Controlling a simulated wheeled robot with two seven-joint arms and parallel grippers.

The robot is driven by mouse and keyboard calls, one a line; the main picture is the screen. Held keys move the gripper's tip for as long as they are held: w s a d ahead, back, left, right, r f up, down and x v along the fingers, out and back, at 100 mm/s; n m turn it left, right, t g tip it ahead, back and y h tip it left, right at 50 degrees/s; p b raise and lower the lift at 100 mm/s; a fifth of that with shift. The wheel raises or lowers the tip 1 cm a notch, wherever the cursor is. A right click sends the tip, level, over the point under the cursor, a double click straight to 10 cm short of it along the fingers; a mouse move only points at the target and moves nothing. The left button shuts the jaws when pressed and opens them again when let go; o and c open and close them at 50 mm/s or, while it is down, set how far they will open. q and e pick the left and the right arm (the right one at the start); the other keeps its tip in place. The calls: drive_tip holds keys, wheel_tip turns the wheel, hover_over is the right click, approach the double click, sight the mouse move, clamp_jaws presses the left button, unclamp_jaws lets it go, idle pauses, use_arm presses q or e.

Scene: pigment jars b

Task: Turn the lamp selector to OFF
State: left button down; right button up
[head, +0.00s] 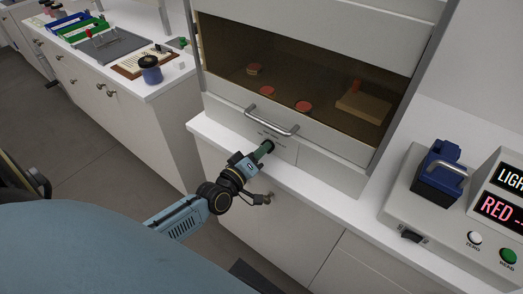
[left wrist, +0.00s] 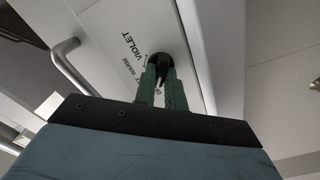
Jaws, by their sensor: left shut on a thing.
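The lamp selector is a small black knob (left wrist: 159,61) on the white front panel (head: 283,151) below the cabinet's window. My left gripper (head: 264,150) reaches this panel from the lower left. In the left wrist view its two green fingers (left wrist: 160,84) are closed on the knob, one on each side. The printed words VIOLET and WARM show on the panel to the left of the knob. A third label is mostly hidden behind the fingers. I cannot tell for sure which label the knob points to. My right gripper is not in view.
A metal bar handle (head: 271,120) sticks out just above the gripper. Behind the amber window are several red-topped jars (head: 268,91) and a tan block (head: 363,107). A blue-topped device with displays (head: 438,172) stands right. A side counter (head: 178,81) holds a dark-lidded jar (head: 151,70).

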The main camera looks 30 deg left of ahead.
use_arm(q)
drive_tip(key=shift+f+n, duration=0.1)
drive_tip(key=shift+n, duration=0.5)
drive_tip(key=c, duration=1.5)
unclamp_jaws()
drive_tip(key=shift+o, duration=0.2)
drive_tip(key=s+a, duration=0.1)
drive_tip(key=s, duration=1.2)
drive_tip(key=shift+s, duration=0.2)
